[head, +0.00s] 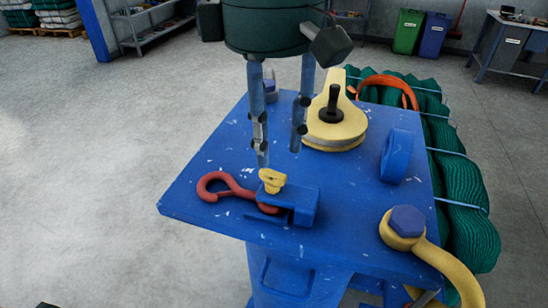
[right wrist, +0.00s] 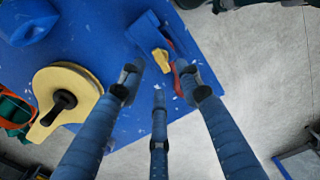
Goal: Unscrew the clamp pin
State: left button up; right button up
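The yellow clamp pin (head: 271,180) stands on top of the blue clamp (head: 303,206) near the front of the blue table. A red hook (head: 222,188) lies with its shank end in the clamp. My right gripper (head: 280,154) points down from above, its blue fingers spread and empty, a little above and behind the pin. In the right wrist view the pin (right wrist: 161,60) shows beyond the open fingers, with the clamp (right wrist: 146,32) and part of the hook (right wrist: 178,66) beside it. No contact with the pin is visible. My left gripper is not in view.
On the blue table (head: 205,185), a yellow pulley (head: 338,133) with a black post stands at the back, and a blue ring (head: 397,157) is at the right. A yellow shackle (head: 440,260) is at the front right. Green net bundles (head: 460,190) lie beyond the table's right side.

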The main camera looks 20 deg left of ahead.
aim_at(273, 177)
notch_tip(273, 177, down, 5)
jog(key=shift+w+f+p, duration=0.15)
jog(key=shift+f+p, duration=0.05)
jog(key=shift+p, duration=0.35)
jog(key=shift+f, duration=0.15)
jog(key=shift+c, duration=1.3)
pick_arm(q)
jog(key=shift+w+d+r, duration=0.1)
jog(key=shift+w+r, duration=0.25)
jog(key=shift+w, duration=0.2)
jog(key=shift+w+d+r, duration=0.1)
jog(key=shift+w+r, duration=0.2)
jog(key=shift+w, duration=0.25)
pick_arm(e)
grip_shut()
